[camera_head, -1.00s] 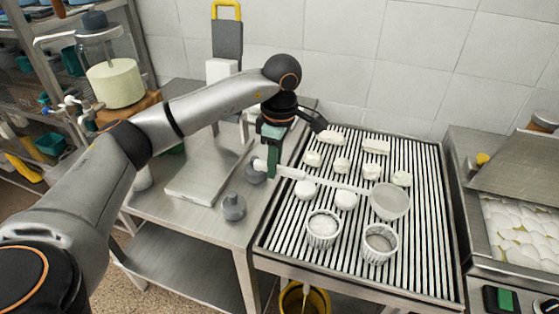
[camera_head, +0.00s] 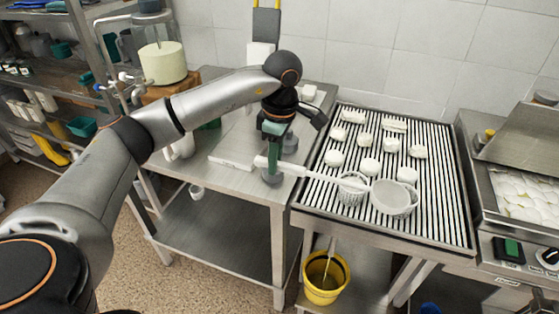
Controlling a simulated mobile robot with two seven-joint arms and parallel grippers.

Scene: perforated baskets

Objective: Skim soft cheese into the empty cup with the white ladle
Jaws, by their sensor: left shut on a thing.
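My left gripper (camera_head: 273,150) is shut on the handle of the white ladle (camera_head: 318,175), left of the slatted drain table. The ladle's round bowl (camera_head: 388,192) is over the right perforated cup (camera_head: 402,211) and hides most of its opening; I cannot tell whether they touch or what the bowl holds. The left perforated cup (camera_head: 351,194) stands beside it, partly behind the ladle handle, with white in it. Soft cheese (camera_head: 522,196) lies as white pieces in the steel vat at the right edge. My right gripper is not in view.
Several white cheese pieces (camera_head: 369,167) stand on the slatted drain table (camera_head: 440,225) behind the cups. A steel side table (camera_head: 225,190) is at left, with a grey weight (camera_head: 290,143). A yellow bucket (camera_head: 325,277) stands below. The drain table's right strip is clear.

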